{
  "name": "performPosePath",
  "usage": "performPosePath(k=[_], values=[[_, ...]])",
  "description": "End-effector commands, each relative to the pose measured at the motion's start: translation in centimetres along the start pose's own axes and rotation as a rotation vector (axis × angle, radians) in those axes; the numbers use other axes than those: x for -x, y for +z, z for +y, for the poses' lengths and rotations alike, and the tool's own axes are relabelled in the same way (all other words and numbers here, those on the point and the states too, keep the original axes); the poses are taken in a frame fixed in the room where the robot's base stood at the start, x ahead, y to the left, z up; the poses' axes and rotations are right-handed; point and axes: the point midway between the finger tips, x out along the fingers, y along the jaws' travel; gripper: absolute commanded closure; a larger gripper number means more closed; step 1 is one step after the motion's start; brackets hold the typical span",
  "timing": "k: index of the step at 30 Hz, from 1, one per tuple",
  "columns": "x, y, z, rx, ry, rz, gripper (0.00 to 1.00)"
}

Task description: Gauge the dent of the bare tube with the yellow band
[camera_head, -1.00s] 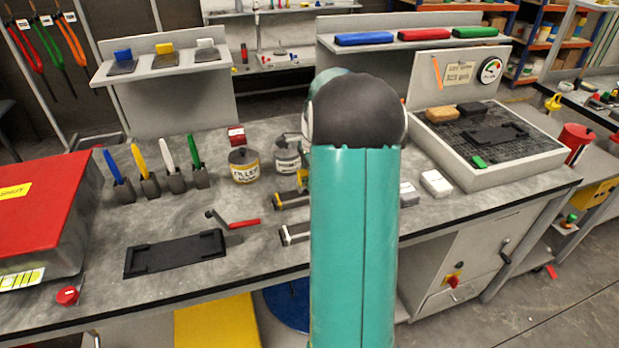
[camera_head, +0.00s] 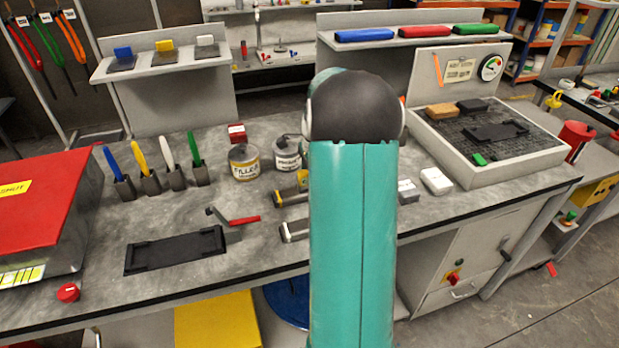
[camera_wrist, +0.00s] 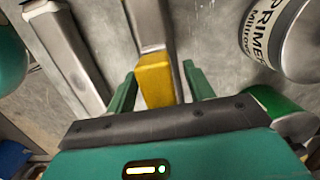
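The bare tube with the yellow band (camera_wrist: 157,80) lies on the bench, its yellow end between my gripper's fingers in the wrist view. My gripper (camera_wrist: 160,78) is open, with one green finger on each side of the tube and a gap visible at both sides. In the head view the yellow-banded tube (camera_head: 291,193) shows left of my arm, which hides its far part and my gripper. A second tube with a pale end (camera_head: 294,230) lies nearer the front edge and also shows in the wrist view (camera_wrist: 70,60). I cannot make out a dent.
A primer can (camera_head: 287,152) stands close behind the tubes and at the right in the wrist view (camera_wrist: 285,40). A filler can (camera_head: 243,162), a red-handled tool (camera_head: 235,218) and a black tray (camera_head: 175,250) are to the left. A grey-walled station (camera_head: 485,170) stands right.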

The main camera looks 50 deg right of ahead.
Motion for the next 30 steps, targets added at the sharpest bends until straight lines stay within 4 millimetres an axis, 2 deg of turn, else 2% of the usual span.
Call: performPosePath(k=[7, 11, 14, 24, 30], values=[[0.1, 0.0, 0.0, 0.0, 0.0, 0.0, 0.47], [1.3, 0.0, -0.1, 0.0, -0.003, 0.001, 0.47], [3.0, 0.0, -0.1, 0.0, -0.004, 0.002, 0.47], [10.4, 0.0, -0.1, 0.001, -0.003, 0.002, 0.47], [13.2, 0.0, 0.0, 0.0, -0.002, 0.001, 0.47]])
